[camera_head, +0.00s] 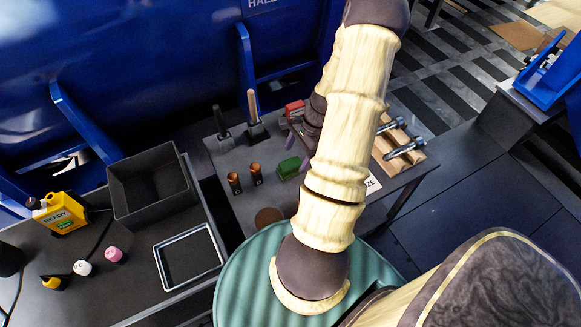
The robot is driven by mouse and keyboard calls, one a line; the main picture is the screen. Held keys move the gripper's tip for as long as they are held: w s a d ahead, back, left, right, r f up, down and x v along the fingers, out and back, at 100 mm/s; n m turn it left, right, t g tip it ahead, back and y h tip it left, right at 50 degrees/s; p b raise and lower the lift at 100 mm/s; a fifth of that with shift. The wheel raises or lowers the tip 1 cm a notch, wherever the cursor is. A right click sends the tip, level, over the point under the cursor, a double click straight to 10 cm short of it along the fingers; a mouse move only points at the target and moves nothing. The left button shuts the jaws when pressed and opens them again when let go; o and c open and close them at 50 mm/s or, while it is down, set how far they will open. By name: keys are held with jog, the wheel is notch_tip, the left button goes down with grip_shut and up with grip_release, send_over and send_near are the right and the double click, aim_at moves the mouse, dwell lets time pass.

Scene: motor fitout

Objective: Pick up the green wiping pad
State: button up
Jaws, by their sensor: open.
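The green wiping pad (288,168) lies on the grey work table, left of my arm and near the middle of the picture. My gripper (297,152) is partly hidden behind my arm; its purple fingertips show just above and to the right of the pad. The jaws are open with nothing seen between them. The right end of the pad is close to one fingertip; I cannot tell whether they touch.
Copper-topped cylinders (234,183) stand left of the pad. Behind are dark-based handled tools (255,115) and a red block (294,109). A wooden rack (388,160) with metal pieces stands right. A dark bin (150,190) and yellow container (62,213) are on the left bench.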

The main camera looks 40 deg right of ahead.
aim_at(292, 163)
jog(key=x, duration=0.5)
jog(key=shift+w+a+b, duration=0.1)
jog(key=shift+a+b, duration=0.05)
jog(key=shift+b, duration=0.2)
jog(key=c, duration=1.1)
jog(key=shift+o, duration=0.2)
jog(key=shift+r, duration=0.15)
notch_tip(292, 163, up, 10)
jog(key=shift+f+p, duration=0.1)
jog(key=shift+p, duration=0.65)
